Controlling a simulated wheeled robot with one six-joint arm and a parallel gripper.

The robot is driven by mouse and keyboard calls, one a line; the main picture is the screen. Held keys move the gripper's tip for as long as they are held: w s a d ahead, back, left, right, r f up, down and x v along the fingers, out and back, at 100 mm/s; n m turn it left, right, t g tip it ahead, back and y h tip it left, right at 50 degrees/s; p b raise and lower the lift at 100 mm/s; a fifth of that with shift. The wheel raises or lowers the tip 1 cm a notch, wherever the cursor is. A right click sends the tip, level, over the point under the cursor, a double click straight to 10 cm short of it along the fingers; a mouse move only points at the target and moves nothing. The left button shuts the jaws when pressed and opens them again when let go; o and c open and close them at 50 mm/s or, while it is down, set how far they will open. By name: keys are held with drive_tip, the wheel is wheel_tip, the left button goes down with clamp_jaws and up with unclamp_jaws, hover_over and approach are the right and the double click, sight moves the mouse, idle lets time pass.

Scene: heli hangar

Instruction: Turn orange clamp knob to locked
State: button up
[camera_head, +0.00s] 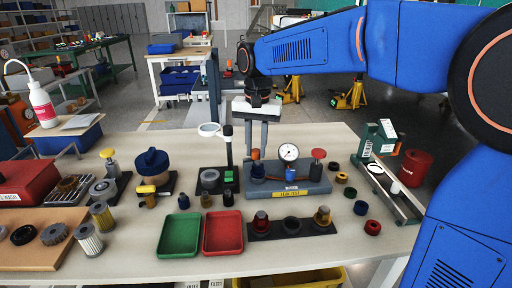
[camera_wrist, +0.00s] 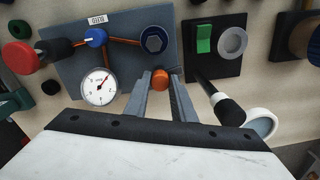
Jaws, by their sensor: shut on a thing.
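The orange clamp knob (camera_head: 255,154) stands at the left back of a grey test fixture (camera_head: 316,187) with a yellow label. In the wrist view the orange knob (camera_wrist: 161,75) shows between the tips of my two grey fingers. My gripper (camera_wrist: 160,80) is shut on it, and in the head view my gripper (camera_head: 257,146) reaches down onto it from above. The fingers hide part of the knob's sides. No locked mark is readable.
The fixture also bears a white dial gauge (camera_head: 288,152), a blue knob (camera_head: 291,172) and a red knob (camera_head: 318,154). A magnifier (camera_head: 209,130) on a post stands close to the left of my gripper. Green (camera_head: 180,253) and red (camera_head: 223,251) trays lie in front.

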drive_tip(key=n, duration=0.4)
drive_tip(key=shift+n, duration=0.3)
drive_tip(key=n, duration=0.3)
drive_tip(key=shift+n, duration=0.4)
drive_tip(key=n, duration=0.4)
drive_tip(key=shift+w+n, duration=0.1)
drive_tip(key=shift+n, duration=1.6)
drive_tip(key=shift+d, duration=0.1)
drive_tip(key=o, duration=1.1)
drive_tip(key=shift+c, duration=0.2)
